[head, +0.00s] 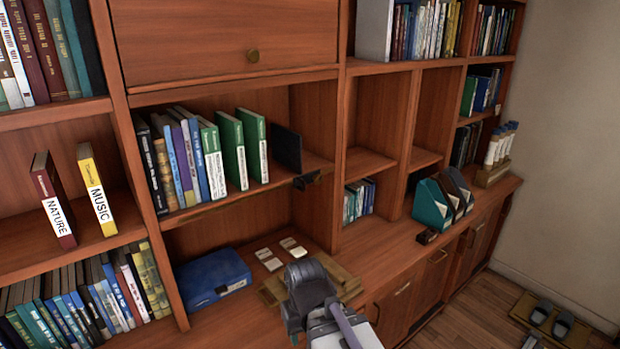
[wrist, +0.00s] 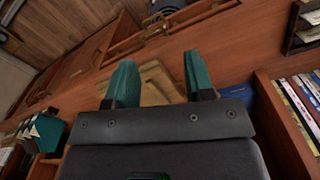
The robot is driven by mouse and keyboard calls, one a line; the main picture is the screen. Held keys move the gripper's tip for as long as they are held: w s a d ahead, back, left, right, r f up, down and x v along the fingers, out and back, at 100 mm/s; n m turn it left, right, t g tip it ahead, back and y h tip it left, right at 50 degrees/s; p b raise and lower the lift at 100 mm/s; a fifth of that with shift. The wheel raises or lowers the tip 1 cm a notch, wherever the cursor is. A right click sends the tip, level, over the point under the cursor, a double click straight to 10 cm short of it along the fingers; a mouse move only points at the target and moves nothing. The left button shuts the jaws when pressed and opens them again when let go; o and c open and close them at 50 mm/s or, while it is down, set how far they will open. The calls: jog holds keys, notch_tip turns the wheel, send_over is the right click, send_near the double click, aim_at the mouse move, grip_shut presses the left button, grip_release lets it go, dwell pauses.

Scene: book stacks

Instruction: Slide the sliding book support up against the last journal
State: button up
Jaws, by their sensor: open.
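The sliding book support appears to be the dark upright plate (head: 287,148) on the middle shelf in the head view, with a black piece (head: 307,180) at the shelf's front edge below it. It stands to the right of the last journal (head: 252,145), a green one with a white label, with a narrow gap between them. Another green journal (head: 231,150) stands to its left. My gripper (head: 310,285) is low in front of the lower counter, well below the support. In the wrist view its two teal fingers (wrist: 158,78) are apart with nothing held between them.
A blue box (head: 213,278), white cards (head: 280,252) and a wooden tray (head: 270,292) lie on the counter below the shelf. Wooden uprights (head: 342,120) divide the shelves. The shelf right of the support looks empty.

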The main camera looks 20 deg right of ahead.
jog(key=shift+c, duration=0.5)
jog(key=d, duration=0.1)
jog(key=w+d+m, duration=0.1)
jog(key=d, duration=0.1)
jog(key=shift+d+f, duration=0.15)
jog(key=shift+d, duration=0.05)
jog(key=shift+c, duration=0.6)
jog(key=m+t+y+b, duration=0.1)
jog(key=m+t+y, duration=0.7)
jog(key=m+t, duration=1.45)
send_near(304, 184)
jog(key=w+a+r+m+g, duration=0.1)
jog(key=w+m+g, duration=0.1)
jog(key=w, duration=0.1)
jog(key=w+r+m+g, duration=0.1)
jog(key=w+m+g, duration=0.1)
jog(key=w, duration=0.1)
jog(key=w+a+r+m+g, duration=0.1)
jog(key=w+r+m+g, duration=0.1)
jog(key=w, duration=0.1)
jog(key=shift+a+m+g+y, duration=0.3)
jog(key=shift+m+g+y, duration=0.05)
jog(key=shift+y, duration=0.05)
jog(key=shift+s, duration=0.1)
grip_shut()
